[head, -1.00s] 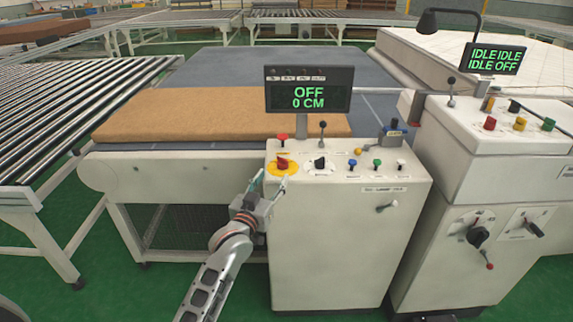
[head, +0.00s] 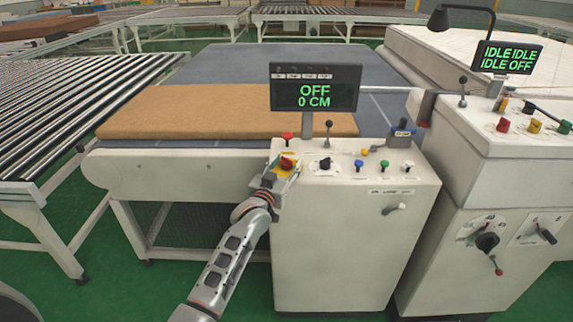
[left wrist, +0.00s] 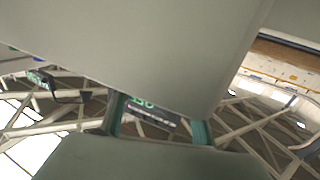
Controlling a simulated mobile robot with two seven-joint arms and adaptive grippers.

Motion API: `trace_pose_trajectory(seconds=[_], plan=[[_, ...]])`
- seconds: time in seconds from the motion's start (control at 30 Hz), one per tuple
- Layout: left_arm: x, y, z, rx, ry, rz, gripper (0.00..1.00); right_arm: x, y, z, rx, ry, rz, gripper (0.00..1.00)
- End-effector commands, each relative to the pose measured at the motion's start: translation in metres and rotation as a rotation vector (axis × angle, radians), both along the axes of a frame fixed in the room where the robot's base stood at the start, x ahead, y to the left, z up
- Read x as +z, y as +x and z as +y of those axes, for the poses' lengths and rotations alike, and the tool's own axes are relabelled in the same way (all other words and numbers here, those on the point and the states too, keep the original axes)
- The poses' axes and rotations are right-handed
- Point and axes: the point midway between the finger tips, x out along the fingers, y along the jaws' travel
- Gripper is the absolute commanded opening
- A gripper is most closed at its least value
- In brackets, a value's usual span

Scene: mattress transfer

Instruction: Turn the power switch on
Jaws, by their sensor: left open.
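The power switch is a red rotary knob (head: 287,163) on a yellow plate, at the left of the white control console's top (head: 345,172). My left gripper (head: 279,174) is open at the plate's front edge, with its fingers close to the knob. I cannot tell whether they touch it. In the left wrist view, the teal fingertips (left wrist: 158,124) stand apart, with part of a green-lettered display (left wrist: 145,104) between them. The knob cannot be made out there. The console display (head: 315,96) reads OFF, 0 CM. My right gripper is not in view.
A red button (head: 287,136) and a black lever (head: 328,127) stand near the knob. Blue, green and white switches sit to the right. A brown mattress (head: 215,112) lies on the conveyor behind. A second console (head: 500,150) stands at the right.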

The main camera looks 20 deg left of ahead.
Motion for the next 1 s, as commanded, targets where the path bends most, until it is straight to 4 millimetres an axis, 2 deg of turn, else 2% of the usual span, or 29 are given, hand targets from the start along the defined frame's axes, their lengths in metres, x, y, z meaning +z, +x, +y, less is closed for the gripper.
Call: trace_pose_trajectory(seconds=[0.27,0.4,0.43,0.77,1.0], plan=[[0.0,0.002,0.0,0.0,0.0,0.0,0.44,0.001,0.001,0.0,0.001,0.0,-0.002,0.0],[0.0,0.002,0.0,0.0,0.0,0.0,0.11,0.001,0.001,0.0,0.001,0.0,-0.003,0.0],[0.0,0.002,0.0,0.0,0.0,0.0,0.07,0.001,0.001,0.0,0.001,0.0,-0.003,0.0],[0.0,0.002,0.001,-0.014,0.002,0.0,0.07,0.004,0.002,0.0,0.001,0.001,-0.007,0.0],[0.002,0.002,0.002,-0.084,0.007,-0.001,0.07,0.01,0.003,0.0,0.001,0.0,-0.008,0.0]])
